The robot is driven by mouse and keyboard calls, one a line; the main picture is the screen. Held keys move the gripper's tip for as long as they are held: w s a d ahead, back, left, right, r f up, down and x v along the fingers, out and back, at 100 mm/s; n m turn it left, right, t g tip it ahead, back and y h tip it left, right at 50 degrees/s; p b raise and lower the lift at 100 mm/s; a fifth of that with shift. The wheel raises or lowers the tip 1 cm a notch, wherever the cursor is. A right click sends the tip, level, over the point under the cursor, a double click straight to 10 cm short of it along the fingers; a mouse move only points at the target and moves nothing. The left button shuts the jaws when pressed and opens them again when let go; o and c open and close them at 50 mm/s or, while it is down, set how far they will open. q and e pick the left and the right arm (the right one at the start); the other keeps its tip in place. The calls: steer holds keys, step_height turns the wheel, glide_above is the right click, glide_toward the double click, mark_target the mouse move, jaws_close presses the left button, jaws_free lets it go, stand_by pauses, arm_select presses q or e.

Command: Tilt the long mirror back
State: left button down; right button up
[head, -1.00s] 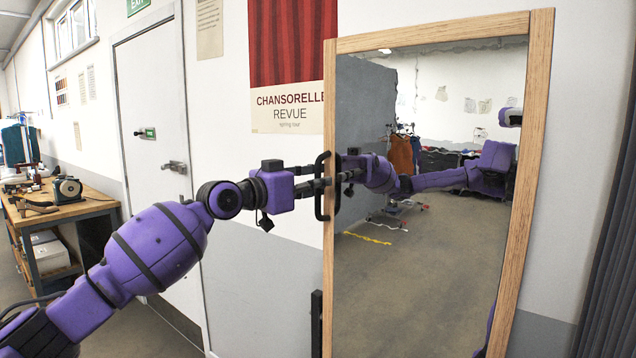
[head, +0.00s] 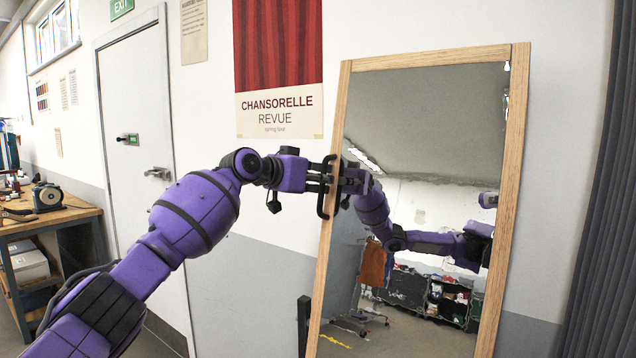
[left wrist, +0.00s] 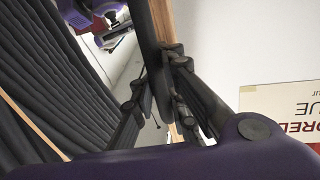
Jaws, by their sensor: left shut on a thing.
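The long mirror (head: 425,135) stands in a light wooden frame (head: 517,130) at the right of the head view. Its top leans back, and its glass reflects the ceiling, a clothes rack and my purple arm. A black handle (head: 325,205) sits on the frame's left side. My left gripper (head: 322,180) is shut on this handle. In the left wrist view the fingers (left wrist: 157,95) close around the dark handle bar (left wrist: 150,50), beside the wooden frame edge (left wrist: 162,15). My right gripper itself is not in view.
A dark post (head: 304,325) stands low at the mirror's left. A dark curtain (head: 600,220) hangs at the far right. A workbench (head: 40,220) with tools stands at the far left, near a closed white door (head: 135,90). A poster (head: 278,60) hangs on the wall behind.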

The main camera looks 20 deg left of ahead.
arm_select(q)
steer(key=shift+w+r, duration=0.15)
steer(key=c, duration=2.3)
jaws_free()
steer(key=o, duration=0.5)
steer(key=shift+a, duration=0.15)
steer(key=shift+o, duration=0.2)
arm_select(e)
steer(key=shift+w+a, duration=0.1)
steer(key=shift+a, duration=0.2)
arm_select(q)
steer(key=shift+s+a, duration=0.15)
steer(key=shift+s, duration=0.25)
steer(key=v, duration=1.1)
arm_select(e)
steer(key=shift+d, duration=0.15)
